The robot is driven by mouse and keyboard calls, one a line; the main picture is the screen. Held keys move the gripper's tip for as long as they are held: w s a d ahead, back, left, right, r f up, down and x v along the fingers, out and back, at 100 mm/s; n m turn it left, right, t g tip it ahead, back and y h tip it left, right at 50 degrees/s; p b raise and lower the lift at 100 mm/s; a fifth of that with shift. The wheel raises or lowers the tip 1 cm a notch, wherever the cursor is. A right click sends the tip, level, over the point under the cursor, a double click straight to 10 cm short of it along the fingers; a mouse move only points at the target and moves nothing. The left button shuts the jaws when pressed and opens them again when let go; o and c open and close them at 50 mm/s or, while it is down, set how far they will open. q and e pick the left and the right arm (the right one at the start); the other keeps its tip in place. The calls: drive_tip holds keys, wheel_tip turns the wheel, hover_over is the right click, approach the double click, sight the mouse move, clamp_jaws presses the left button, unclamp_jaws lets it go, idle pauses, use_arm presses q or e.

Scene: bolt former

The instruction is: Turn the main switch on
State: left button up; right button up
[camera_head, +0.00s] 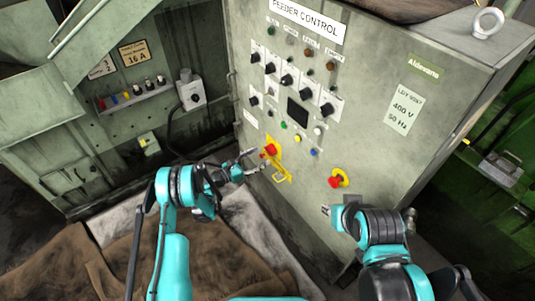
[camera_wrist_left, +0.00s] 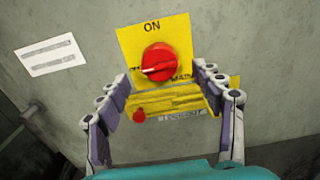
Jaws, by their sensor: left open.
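The main switch is a round red knob (camera_wrist_left: 158,62) on a yellow plate (camera_wrist_left: 128,40) marked ON, on the grey cabinet face. In the head view the red knob (camera_head: 270,149) sits low on the feeder control panel. My left gripper (camera_wrist_left: 164,98) is open, its two fingers spread on either side below the knob, apart from it as far as I can tell. In the head view my left gripper (camera_head: 254,161) is close in front of the plate. My right gripper (camera_head: 327,211) is near the cabinet's lower right; its fingers are too small to judge.
A red emergency button (camera_head: 335,182) on a yellow base is right of the switch. Several knobs and a small dark display (camera_head: 297,112) are above. A yellow plate with a small red part (camera_wrist_left: 139,115) sits just below the knob. Brown cloth (camera_head: 190,262) lies below.

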sight(267, 151)
use_arm(q)
drive_tip(key=shift+b+x, duration=0.55)
drive_tip(key=shift+x, duration=1.85)
drive_tip(key=c, duration=1.2)
